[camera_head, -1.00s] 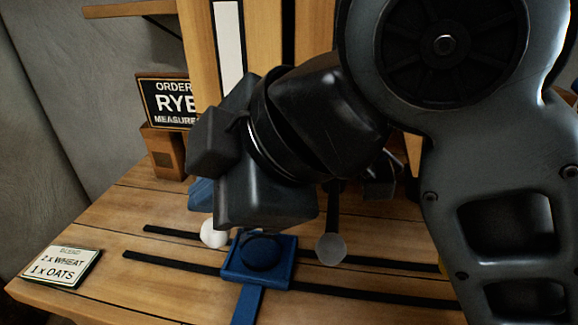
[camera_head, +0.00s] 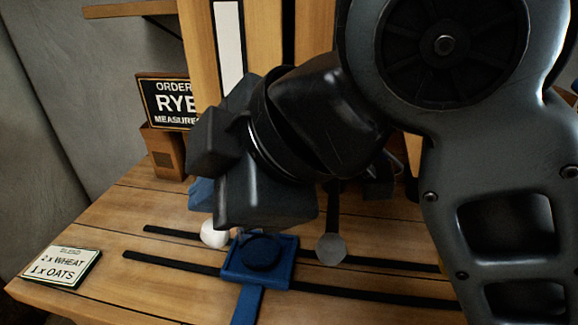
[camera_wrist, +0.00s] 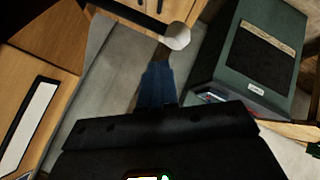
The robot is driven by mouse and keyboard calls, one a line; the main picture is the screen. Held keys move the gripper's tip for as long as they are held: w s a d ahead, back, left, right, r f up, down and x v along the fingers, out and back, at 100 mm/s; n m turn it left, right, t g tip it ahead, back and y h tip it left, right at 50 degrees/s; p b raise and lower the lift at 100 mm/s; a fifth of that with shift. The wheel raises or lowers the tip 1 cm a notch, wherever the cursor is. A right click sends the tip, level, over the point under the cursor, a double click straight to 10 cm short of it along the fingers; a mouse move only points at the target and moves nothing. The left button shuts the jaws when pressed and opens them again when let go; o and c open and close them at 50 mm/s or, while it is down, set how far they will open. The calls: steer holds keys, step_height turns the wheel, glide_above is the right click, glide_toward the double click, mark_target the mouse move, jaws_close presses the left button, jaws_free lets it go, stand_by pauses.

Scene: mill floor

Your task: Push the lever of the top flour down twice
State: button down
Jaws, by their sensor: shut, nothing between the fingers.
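A lever with a white ball knob (camera_wrist: 176,37) on a dark rod shows in the wrist view, just beyond my fingertips. A white knob (camera_head: 214,233) also shows in the head view, below my gripper's body. A second lever with a grey round knob (camera_head: 331,248) hangs to its right. My gripper (camera_wrist: 157,72) has blue fingers that are shut and empty, pointing toward the white knob. I cannot tell whether they touch it. In the head view my arm hides most of the dispensers and the lever mounts, and no flour label is readable there.
A blue carriage (camera_head: 232,270) sits on black rails (camera_head: 165,262) on the wooden bench. A rye order sign (camera_head: 165,103) stands at the back left, and a blend card (camera_head: 62,267) lies at the front left. A green box (camera_wrist: 245,55) shows at right in the wrist view.

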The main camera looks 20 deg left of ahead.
mark_target(224, 235)
steer(key=shift+f, duration=0.15)
steer(key=shift+f, duration=0.3)
steer(key=shift+f+b, duration=2.15)
steer(key=shift+f, duration=0.4)
stand_by(2.7)
stand_by(0.6)
steer(key=shift+r+p, duration=2.6)
steer(key=shift+r, duration=0.4)
